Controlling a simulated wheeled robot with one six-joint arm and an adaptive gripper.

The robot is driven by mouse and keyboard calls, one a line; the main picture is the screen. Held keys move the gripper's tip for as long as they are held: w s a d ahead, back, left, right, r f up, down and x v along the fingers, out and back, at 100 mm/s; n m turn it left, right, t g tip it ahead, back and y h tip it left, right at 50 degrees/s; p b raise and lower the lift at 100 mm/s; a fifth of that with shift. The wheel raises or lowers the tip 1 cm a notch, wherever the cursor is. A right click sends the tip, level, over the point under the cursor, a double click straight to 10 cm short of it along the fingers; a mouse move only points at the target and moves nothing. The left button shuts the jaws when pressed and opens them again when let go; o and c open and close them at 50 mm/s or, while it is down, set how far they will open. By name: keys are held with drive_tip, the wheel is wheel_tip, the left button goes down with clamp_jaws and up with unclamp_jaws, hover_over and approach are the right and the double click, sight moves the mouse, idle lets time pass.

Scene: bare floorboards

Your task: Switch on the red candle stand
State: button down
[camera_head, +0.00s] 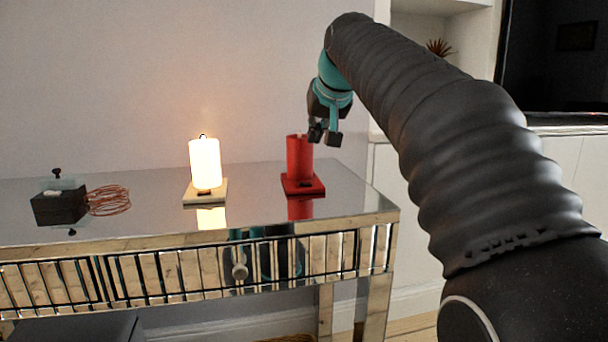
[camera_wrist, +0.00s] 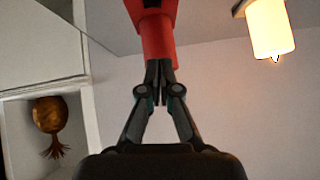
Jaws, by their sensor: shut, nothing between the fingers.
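The red candle stand (camera_head: 299,158) stands upright on the mirrored table, with a red candle on a square red base (camera_head: 302,187). No glow shows on it. My gripper (camera_head: 324,133) is shut and empty, just above and to the right of the candle's top in the head view. In the wrist view the red candle (camera_wrist: 157,38) appears upside down, right beyond my shut fingertips (camera_wrist: 160,68). I cannot tell whether the fingertips touch it.
A lit white candle (camera_head: 205,163) on a pale base stands left of the red one; it also shows in the wrist view (camera_wrist: 270,28). A black box (camera_head: 60,205) with coiled copper wire (camera_head: 108,200) sits at the table's left. The mirrored table (camera_head: 150,225) has bare surface between them.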

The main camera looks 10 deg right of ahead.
drive_tip(key=shift+w+f, duration=0.1)
drive_tip(key=b, duration=0.1)
hover_over(304, 188)
drive_tip(key=f, duration=0.6)
drive_tip(key=shift+s+d+f, duration=0.15)
drive_tip(key=shift+s+f, duration=0.1)
drive_tip(key=shift+f, duration=0.05)
drive_tip(key=shift+w+f+b, duration=0.2)
drive_tip(key=shift+f+b, duration=0.4)
drive_tip(key=shift+f, duration=0.6)
drive_tip(key=shift+a+f, duration=0.25)
drive_tip(key=shift+f, duration=0.65)
drive_tip(key=shift+d, duration=0.1)
